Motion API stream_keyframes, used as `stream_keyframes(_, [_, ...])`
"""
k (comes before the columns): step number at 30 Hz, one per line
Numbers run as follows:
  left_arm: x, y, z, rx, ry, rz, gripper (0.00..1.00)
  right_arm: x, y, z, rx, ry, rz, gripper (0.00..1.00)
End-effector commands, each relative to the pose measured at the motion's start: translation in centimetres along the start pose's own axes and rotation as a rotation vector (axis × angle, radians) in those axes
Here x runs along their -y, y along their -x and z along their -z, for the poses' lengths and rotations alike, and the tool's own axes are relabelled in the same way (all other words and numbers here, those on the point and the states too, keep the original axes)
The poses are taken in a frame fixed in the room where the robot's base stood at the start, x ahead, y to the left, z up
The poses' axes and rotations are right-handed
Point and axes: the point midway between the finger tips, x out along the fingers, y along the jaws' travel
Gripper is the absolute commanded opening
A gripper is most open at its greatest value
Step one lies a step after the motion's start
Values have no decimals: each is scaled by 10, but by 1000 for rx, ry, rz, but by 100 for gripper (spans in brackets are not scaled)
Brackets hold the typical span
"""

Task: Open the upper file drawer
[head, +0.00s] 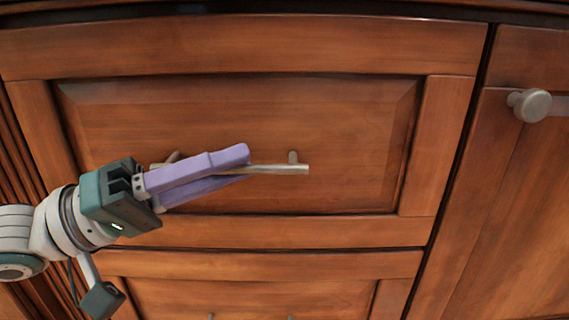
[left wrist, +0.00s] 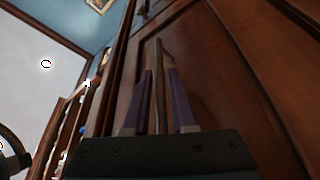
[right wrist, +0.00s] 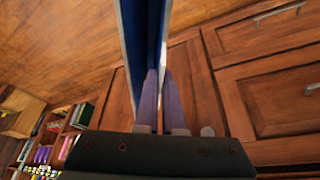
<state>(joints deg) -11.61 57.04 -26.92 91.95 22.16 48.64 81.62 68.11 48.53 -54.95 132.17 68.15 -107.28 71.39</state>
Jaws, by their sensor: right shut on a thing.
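The upper file drawer (head: 240,120) is a wide wooden front with a raised panel, and it looks closed. Its handle (head: 285,169) is a horizontal metal bar on short posts. My left gripper (head: 243,166) reaches in from the left, with its purple fingers along the bar. In the left wrist view the bar (left wrist: 159,80) runs between the two fingers, with a gap on each side. My right gripper (right wrist: 159,76) is out of the head view. In the right wrist view it is shut on a flat blue thing (right wrist: 158,30), perhaps a folder, seen nearly edge-on.
A lower drawer (head: 250,300) is below. A cabinet door with a round knob (head: 530,105) is at right; a knob (right wrist: 207,131) shows beside my right fingers. Shelves with books (right wrist: 55,140) stand at lower left in the right wrist view, beside open wooden floor (right wrist: 60,50).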

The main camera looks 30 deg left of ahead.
Motion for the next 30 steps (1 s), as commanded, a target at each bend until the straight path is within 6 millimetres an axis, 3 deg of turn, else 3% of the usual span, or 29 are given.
stream_keyframes(6, [0, 0, 0, 0, 0, 0, 0, 0, 0, 0, -1, 0, 0, 0])
stream_keyframes(30, [0, 0, 0, 0, 0, 0, 0, 0, 0, 0, -1, 0, 0, 0])
